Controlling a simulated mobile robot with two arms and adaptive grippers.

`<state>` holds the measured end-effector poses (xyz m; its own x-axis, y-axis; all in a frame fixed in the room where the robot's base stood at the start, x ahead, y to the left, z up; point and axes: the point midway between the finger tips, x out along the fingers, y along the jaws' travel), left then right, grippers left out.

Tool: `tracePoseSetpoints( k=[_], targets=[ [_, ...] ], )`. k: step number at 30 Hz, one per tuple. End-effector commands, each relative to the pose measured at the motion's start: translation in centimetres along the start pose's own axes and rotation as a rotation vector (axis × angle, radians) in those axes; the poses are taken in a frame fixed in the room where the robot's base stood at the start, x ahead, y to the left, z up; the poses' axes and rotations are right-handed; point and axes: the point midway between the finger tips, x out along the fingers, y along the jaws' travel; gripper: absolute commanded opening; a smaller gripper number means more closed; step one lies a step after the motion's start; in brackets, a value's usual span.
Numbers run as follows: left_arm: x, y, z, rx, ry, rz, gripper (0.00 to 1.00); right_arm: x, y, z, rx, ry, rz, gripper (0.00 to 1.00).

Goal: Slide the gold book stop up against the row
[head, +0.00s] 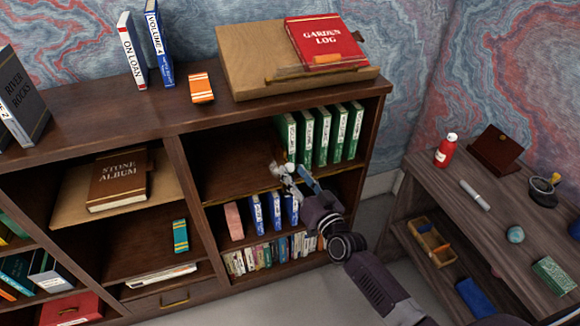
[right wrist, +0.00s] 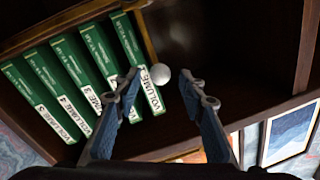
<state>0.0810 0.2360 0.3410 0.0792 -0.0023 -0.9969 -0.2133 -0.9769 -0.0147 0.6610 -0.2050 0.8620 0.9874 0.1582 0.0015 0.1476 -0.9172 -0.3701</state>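The row of green books (head: 321,136) stands upright on the upper right shelf of the bookcase. It also shows in the right wrist view (right wrist: 88,75), with volume labels on the spines. The gold book stop (right wrist: 148,38) shows as a narrow upright strip beside the end book; contact with that book is unclear. A pale round knob (right wrist: 160,74) shows just beyond my fingers. My right gripper (right wrist: 165,84) is open, with its blue-padded fingers apart near the knob and end book. In the head view my right gripper (head: 294,178) hides most of the stop. My left gripper is out of view.
The shelf left of the row (head: 235,170) is bare. Blue books and a pink block (head: 233,220) stand on the shelf below. The bookcase side wall (head: 372,125) closes the right end. A side table (head: 500,205) with small items stands at the right.

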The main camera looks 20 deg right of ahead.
Motion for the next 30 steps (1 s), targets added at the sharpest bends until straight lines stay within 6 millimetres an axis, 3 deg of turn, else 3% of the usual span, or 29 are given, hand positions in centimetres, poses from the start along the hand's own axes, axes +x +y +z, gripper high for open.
tracePoseSetpoints(
  k=[7, 17, 27, 30],
  targets=[
    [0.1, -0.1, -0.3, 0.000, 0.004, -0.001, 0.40, 2.7, 0.0, 0.0, -0.001, 0.000, 0.000, 0.38],
    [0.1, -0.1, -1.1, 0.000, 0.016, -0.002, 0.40, 3.1, 0.0, 0.1, 0.000, -0.002, 0.001, 0.38],
    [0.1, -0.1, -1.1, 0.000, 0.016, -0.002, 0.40, 3.1, 0.0, 0.1, 0.000, -0.001, 0.001, 0.02],
    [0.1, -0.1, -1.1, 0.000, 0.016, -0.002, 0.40, 3.1, 0.0, 0.1, 0.000, -0.001, 0.001, 0.00]
  ],
)
